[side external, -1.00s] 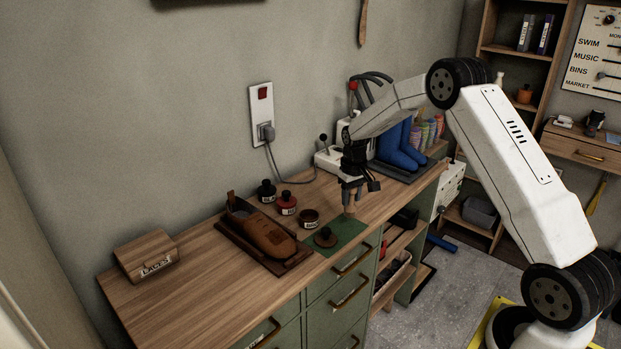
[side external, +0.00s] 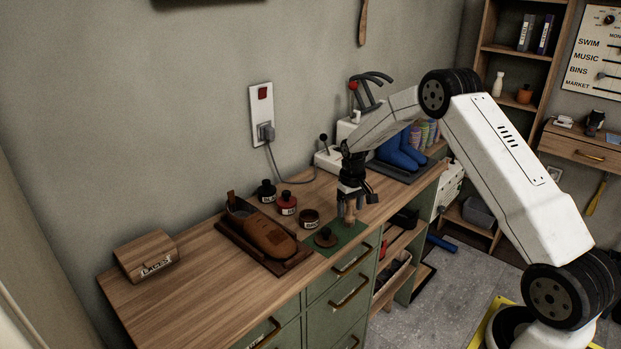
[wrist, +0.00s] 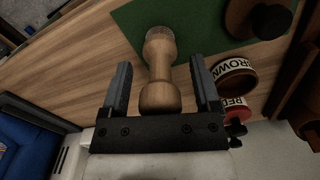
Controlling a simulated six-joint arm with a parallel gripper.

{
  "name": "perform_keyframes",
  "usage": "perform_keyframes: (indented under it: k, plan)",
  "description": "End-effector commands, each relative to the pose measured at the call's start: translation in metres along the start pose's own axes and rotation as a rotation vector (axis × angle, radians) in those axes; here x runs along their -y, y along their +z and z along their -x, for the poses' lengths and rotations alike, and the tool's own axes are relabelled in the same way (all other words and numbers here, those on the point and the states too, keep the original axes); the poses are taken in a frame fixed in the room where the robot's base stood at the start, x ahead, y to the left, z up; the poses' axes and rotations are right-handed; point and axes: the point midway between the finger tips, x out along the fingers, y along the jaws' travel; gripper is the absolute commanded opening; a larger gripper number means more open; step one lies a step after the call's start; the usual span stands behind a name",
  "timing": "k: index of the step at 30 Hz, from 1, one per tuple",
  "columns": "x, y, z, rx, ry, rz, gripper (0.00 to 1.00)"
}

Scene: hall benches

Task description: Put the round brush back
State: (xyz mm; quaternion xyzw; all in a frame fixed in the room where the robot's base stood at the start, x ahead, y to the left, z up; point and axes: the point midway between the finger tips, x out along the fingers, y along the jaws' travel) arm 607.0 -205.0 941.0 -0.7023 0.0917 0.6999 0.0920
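In the side view the brush (side external: 350,217) shows between the fingers of my gripper (side external: 350,212). My gripper (wrist: 162,85) is open, with one finger on each side of the handle and a visible gap on both sides. A dark round piece with a knob (side external: 326,239) lies on the mat; I cannot tell if it is also a brush.
A brown tin (side external: 309,219), a red jar (side external: 287,203) and a black jar (side external: 266,190) stand left of the mat. A brown shoe (side external: 268,232) sits on a wooden board. A laces box (side external: 147,256) is at far left. Blue boots (side external: 402,157) stand behind my gripper.

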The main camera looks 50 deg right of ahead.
Motion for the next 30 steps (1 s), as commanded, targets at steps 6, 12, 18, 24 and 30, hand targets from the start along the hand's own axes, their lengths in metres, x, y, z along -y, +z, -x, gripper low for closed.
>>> perform_keyframes:
  k: [6, 12, 18, 24, 30]
  plan:
    - [0.000, 0.000, 0.001, 0.000, 0.000, 0.000, 0.80]
    - [0.000, 0.000, 0.008, -0.001, 0.000, 0.000, 0.80]
    - [0.000, -0.001, 0.028, -0.003, 0.000, 0.000, 0.80]
    - [0.000, -0.001, 0.060, -0.004, 0.001, 0.000, 0.80]
    - [0.000, -0.001, 0.092, -0.003, 0.000, 0.000, 0.80]
